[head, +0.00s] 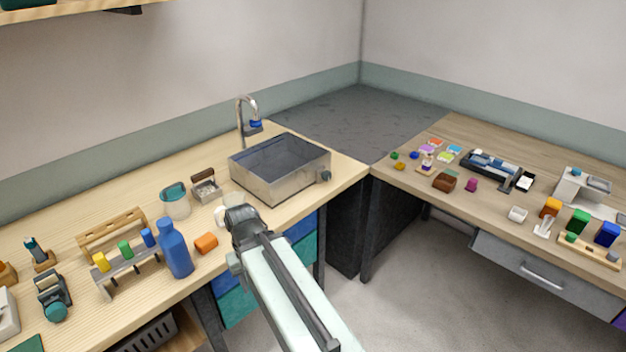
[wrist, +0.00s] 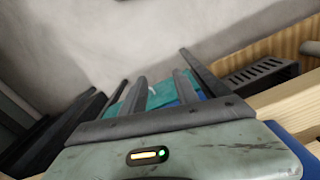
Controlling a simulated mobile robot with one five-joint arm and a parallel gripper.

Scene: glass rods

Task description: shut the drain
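The grey metal sink (head: 258,176) sits at the right end of the light wooden counter. A small dark knob (head: 325,176) sticks out low on its right-hand outer side; I cannot tell which way it is turned. The drain opening inside the basin is not visible. In the head view my arm reaches up from the bottom, and its end hides my gripper's fingers, in front of and left of the knob. In the wrist view my gripper (wrist: 159,77) has its fingers apart with nothing between them. The sink and knob are not in the wrist view.
A tap (head: 243,120) stands behind the sink. Blue and teal drawers (head: 238,308) are below the counter. Floor (head: 400,280) between the benches is clear.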

